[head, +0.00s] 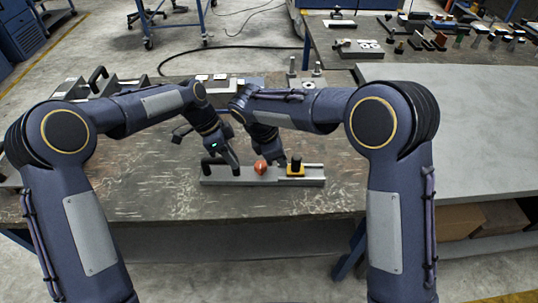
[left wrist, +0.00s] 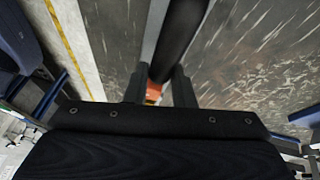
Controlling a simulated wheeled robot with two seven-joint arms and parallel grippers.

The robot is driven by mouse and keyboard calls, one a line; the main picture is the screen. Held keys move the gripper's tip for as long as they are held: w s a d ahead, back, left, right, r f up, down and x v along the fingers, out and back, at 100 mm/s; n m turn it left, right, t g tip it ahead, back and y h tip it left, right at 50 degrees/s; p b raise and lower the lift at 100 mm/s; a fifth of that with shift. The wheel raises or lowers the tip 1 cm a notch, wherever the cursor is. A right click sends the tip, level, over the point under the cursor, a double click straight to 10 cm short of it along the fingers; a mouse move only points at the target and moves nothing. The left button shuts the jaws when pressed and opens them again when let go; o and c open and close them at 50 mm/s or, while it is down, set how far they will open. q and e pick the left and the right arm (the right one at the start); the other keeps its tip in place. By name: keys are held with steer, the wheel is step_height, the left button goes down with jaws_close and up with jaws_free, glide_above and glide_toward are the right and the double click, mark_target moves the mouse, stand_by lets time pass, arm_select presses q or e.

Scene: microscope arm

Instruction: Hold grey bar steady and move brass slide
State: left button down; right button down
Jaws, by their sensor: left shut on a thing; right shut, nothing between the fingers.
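The grey bar (head: 240,181) lies along the front part of the worktable, with a black handle (head: 207,165) at its left end. The brass slide (head: 296,173) with a black knob sits on the bar's right half. My left gripper (head: 235,168) is at the bar's left half. In the left wrist view its fingers are shut on the black handle (left wrist: 180,35). My right gripper (head: 280,161) is shut and empty, just left of the brass slide; I cannot tell whether it touches it. A red-orange knob (head: 260,167) stands between the grippers, and orange shows beyond the left fingers.
The scratched worktable (head: 130,205) is clear to the left and in front of the bar. Metal fixtures (head: 100,85) and small posts stand behind my arms. A grey bench (head: 470,100) adjoins at the right, and another table with small parts is farther back.

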steer(key=shift+d, duration=0.35)
arm_select(q)
steer(key=shift+a, duration=0.1)
arm_select(e)
steer(key=shift+s+d, duration=0.2)
steer(key=shift+d, duration=2.95)
steer(key=a, duration=0.4)
steer(key=shift+s+a+r, duration=0.2)
steer(key=shift+a+r, duration=0.2)
steer(key=v, duration=0.9)
steer(key=shift+d+r, duration=0.1)
